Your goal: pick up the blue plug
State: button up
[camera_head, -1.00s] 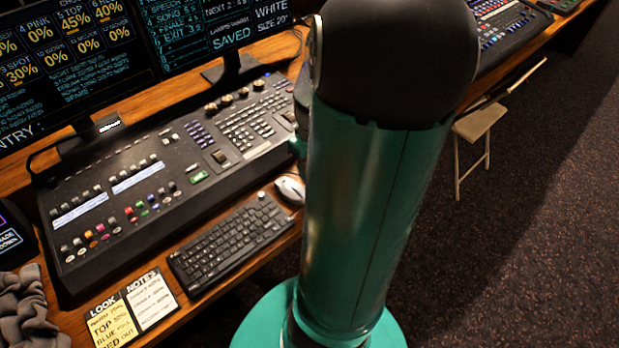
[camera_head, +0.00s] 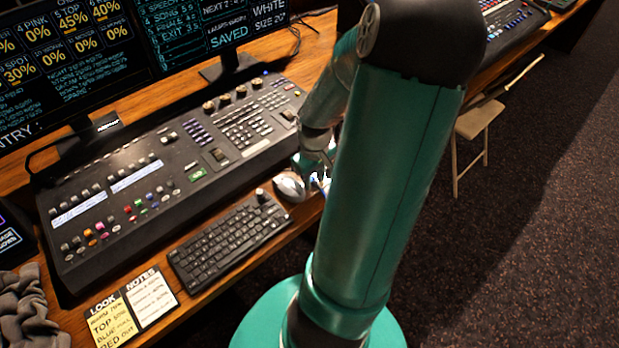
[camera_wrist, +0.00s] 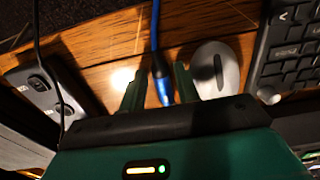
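The blue plug (camera_wrist: 164,88) lies on the wooden desk in the wrist view, with its blue cable (camera_wrist: 155,30) running away toward the top. My gripper (camera_wrist: 160,73) is open, with one finger on each side of the plug. A narrow gap shows between the plug and each finger. In the head view my gripper (camera_head: 318,168) is low over the desk edge, just right of the mouse. A small blue and white patch shows beside it there, too small to make out, and my arm hides much of that area.
A grey mouse (camera_wrist: 216,70) sits close to the right finger. A keyboard (camera_head: 230,238) and a mixing console (camera_head: 165,175) lie further left in the head view. A dark device (camera_wrist: 45,85) and a black cable (camera_wrist: 37,40) are at left in the wrist view.

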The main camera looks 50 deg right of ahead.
grip_shut()
jog(key=shift+r, duration=0.15)
dwell(0.6)
